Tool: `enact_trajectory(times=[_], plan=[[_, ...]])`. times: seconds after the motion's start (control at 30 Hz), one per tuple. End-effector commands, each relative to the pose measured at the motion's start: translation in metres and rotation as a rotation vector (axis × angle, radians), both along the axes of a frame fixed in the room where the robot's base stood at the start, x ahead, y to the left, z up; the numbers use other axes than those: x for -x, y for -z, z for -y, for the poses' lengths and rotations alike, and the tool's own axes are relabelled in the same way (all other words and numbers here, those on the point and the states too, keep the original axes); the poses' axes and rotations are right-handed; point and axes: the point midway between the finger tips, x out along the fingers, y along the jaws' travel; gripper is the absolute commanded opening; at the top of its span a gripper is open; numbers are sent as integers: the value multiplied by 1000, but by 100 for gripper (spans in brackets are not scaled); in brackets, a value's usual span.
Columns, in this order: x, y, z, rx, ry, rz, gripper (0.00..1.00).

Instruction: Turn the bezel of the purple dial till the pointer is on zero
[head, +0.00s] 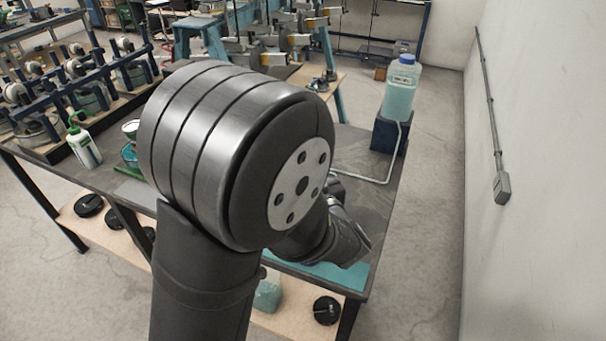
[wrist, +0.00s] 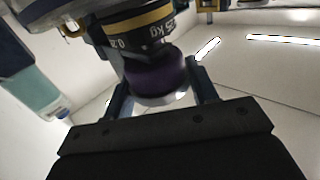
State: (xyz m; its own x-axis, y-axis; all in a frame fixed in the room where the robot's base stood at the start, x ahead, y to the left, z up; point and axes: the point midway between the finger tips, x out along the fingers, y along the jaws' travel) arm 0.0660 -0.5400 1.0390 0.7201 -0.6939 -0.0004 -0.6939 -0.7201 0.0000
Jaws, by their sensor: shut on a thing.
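The purple dial (wrist: 155,76) shows in the wrist view as a dark purple round band between the two fingers of my gripper (wrist: 158,88). My gripper is shut on this purple band, with one finger on each side. Just above the band is a dark ring with a yellow stripe and white markings (wrist: 138,42), among them "0.2" and "25 kg". A pale rim shows under the purple band. The dial's face and pointer are hidden, so the reading cannot be told. In the head view my own arm covers the dial and my gripper.
A bottle of teal liquid (head: 399,88) stands on a dark block at the workbench's right, with a pale tube beside it. A white and green squeeze bottle (head: 84,143) stands at the left. Racks of gauges (head: 70,85) fill the back left. A wall is at right.

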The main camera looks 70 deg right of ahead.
Motion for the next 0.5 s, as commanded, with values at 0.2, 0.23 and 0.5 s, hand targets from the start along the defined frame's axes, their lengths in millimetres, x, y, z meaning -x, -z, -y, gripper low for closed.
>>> enact_trajectory(times=[0.2,0.23,0.5], plan=[[0,-1,1,4,1,1,30],[0,-2,1,4,1,1,30],[0,-1,0,2,2,1,75]])
